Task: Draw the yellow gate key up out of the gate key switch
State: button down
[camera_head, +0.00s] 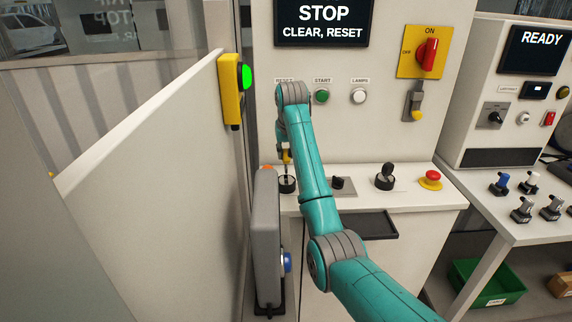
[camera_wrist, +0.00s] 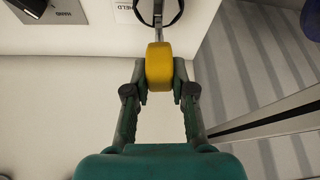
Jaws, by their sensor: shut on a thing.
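The yellow gate key (camera_head: 287,157) is upright above the console's left end, its thin metal shaft pointing down at the black round gate key switch (camera_head: 287,185). My gripper (camera_wrist: 159,75) is shut on the key's yellow head (camera_wrist: 159,62), one finger on each side. In the wrist view the grey shaft runs from the head to the switch's dark ring (camera_wrist: 178,14), partly cut off by the top edge. I cannot tell how deep the shaft sits in the switch. In the head view my arm hides part of the gripper.
A grey post (camera_head: 267,235) stands close left of the switch. Right of it on the console are a small black selector (camera_head: 338,183), a black knob (camera_head: 385,177) and a red emergency button (camera_head: 431,178). A white panel (camera_head: 140,160) fills the left. The screen (camera_head: 322,23) reads STOP.

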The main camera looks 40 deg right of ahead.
jog(key=shift+r, duration=4.45)
notch_tip(320, 180, up, 5)
jog(key=shift+r, duration=0.1)
